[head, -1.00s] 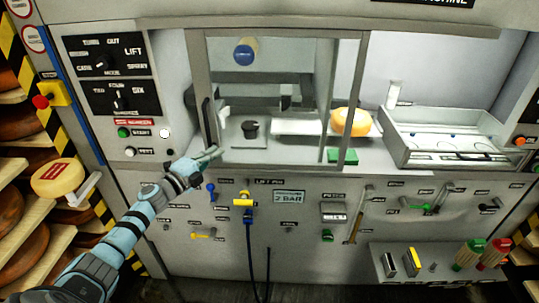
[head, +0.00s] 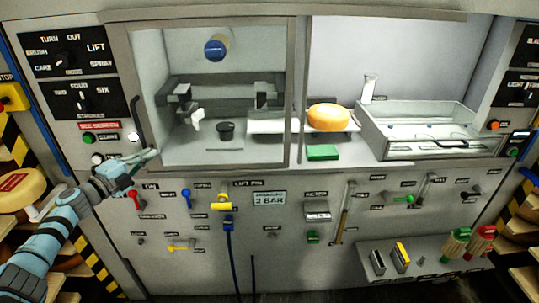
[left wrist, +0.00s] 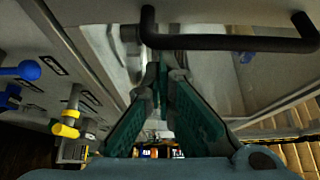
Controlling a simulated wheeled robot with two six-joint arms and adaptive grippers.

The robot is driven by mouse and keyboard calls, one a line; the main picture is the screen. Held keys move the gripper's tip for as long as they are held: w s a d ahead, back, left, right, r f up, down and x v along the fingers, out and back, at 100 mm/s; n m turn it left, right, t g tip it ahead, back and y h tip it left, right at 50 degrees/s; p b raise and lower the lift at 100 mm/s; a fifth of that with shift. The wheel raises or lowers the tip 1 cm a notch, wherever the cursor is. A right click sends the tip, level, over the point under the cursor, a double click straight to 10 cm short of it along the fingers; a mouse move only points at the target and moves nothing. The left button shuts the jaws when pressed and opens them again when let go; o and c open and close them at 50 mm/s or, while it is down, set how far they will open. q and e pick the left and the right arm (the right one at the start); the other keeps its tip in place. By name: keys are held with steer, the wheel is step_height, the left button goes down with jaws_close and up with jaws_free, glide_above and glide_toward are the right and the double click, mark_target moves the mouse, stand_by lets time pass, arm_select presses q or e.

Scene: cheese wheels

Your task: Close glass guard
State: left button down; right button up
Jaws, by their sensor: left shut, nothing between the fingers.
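The glass guard (head: 291,100) is a grey-framed clear pane over the left part of the machine's window. Its left edge stands close beside the upper left control panel. Its black bar handle (head: 136,122) is on the left frame and also crosses the top of the left wrist view (left wrist: 230,42). My left gripper (head: 152,155) is shut and empty, at the handle's lower end. In the left wrist view its fingertips (left wrist: 162,72) are together near the bar's left end; I cannot tell whether they touch it. My right gripper is out of view.
Right of the guard, the bay is uncovered, with an orange cheese wheel (head: 328,117), a green block (head: 323,152) and a clear tray (head: 425,152). Knobs and levers, including a red lever (head: 136,198) and a yellow valve (head: 221,202), line the panel below my gripper.

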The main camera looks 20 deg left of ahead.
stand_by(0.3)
arm_select(q)
steer(key=s+d+p, duration=0.2)
steer(key=s+p, duration=0.6)
steer(key=s, duration=0.1)
steer(key=shift+d, duration=0.3)
